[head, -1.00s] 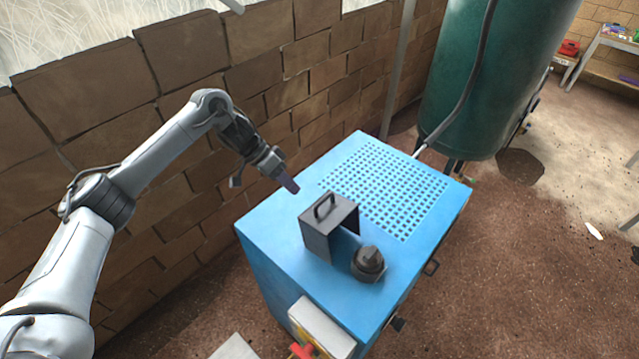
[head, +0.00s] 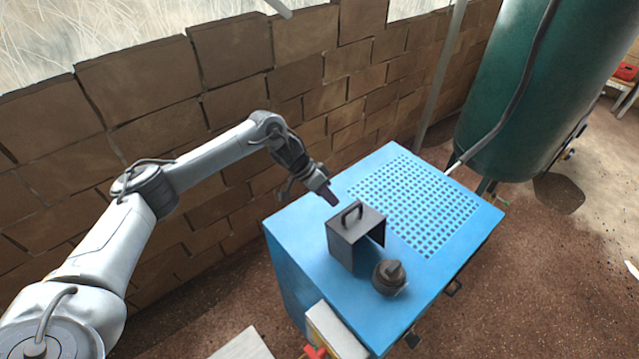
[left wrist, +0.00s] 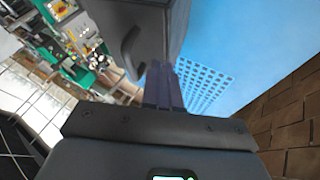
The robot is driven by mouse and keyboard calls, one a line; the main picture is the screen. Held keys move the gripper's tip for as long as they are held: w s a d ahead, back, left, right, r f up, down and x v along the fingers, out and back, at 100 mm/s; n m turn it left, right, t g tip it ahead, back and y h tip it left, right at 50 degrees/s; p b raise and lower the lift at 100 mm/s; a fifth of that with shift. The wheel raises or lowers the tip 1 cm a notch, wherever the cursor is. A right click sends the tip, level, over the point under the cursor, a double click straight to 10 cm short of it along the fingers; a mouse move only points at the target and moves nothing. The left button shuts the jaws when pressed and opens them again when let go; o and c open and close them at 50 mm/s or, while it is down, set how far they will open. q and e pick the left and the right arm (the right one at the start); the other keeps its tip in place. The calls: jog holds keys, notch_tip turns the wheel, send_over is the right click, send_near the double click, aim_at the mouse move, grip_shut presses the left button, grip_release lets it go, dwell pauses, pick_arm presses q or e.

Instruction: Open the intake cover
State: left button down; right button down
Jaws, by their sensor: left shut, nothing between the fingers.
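The intake cover, a dark grey box-shaped hood with a handle on top (head: 352,240), stands on the top of the blue machine (head: 295,235). Its side toward the right of the head view is open. It also shows close up at the top of the left wrist view (left wrist: 150,30), with its handle to the left. My left gripper (head: 331,198) is shut and empty, just behind the cover and above the blue top. Its closed fingers (left wrist: 164,85) point toward the cover in the left wrist view; I cannot tell whether they touch it. My right gripper is not in view.
A dark round knob-like cap (head: 390,277) sits beside the cover. A perforated grille (head: 420,205) fills the far part of the blue top. A brick wall (head: 230,100) runs behind my left arm. A green tank (head: 510,100) stands at the back right.

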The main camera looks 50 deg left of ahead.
pick_arm(q)
jog(key=shift+s+d+r+p, duration=0.15)
jog(key=shift+d+p, duration=0.2)
jog(key=shift+d, duration=0.95)
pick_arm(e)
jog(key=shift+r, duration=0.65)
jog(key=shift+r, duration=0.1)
